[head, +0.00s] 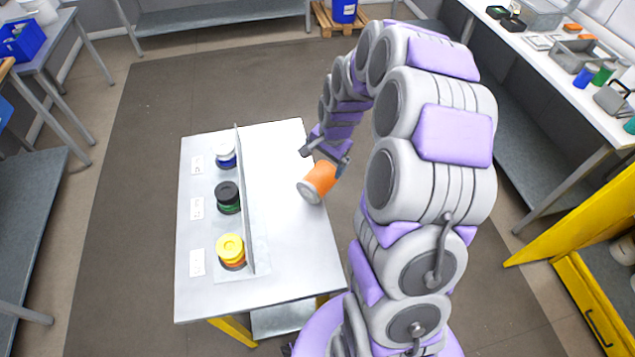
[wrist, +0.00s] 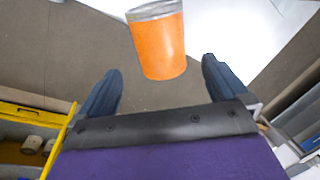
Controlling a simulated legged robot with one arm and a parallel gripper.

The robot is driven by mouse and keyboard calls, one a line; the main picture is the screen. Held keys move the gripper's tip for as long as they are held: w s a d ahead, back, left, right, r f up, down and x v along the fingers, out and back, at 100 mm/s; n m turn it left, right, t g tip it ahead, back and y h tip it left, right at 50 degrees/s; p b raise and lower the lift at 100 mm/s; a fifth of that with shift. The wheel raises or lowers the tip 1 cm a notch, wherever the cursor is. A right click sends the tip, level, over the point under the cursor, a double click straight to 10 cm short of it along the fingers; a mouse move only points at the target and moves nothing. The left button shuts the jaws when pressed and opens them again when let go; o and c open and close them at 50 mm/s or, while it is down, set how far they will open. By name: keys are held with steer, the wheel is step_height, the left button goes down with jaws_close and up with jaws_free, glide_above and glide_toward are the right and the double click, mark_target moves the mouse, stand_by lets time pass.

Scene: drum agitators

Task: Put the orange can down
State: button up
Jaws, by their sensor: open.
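The orange can (head: 320,178) has a grey end and appears tilted by the right edge of the white table (head: 285,160). I cannot tell whether it touches the table. My gripper (head: 328,153) is just above and right of the can, at the table's right edge. In the wrist view, the orange can (wrist: 160,45) shows ahead of and between the two dark fingers of my gripper (wrist: 161,66). The fingers are wide apart, with a visible gap on each side of the can.
A thin upright divider (head: 245,200) runs along the table. Left of it stand a white and blue stack (head: 225,155), a black and green stack (head: 228,197) and a yellow-topped stack (head: 230,250). The tabletop right of the divider is largely clear. Yellow cabinet (head: 590,290) at right.

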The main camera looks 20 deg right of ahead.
mark_target(320, 175)
steer(key=f, duration=0.5)
steer(key=shift+w+a, duration=0.2)
steer(key=shift+w, duration=0.1)
steer(key=shift+w+d+f, duration=0.1)
steer(key=shift+w+f, duration=0.05)
steer(key=shift+f, duration=0.25)
steer(key=f, duration=0.3)
steer(key=a+f+b, duration=0.1)
steer(key=shift+w+f, duration=0.35)
steer(key=shift+f, duration=0.05)
steer(key=shift+c, duration=0.2)
steer(key=c, duration=1.3)
steer(key=shift+o, duration=0.2)
steer(key=shift+r, duration=0.1)
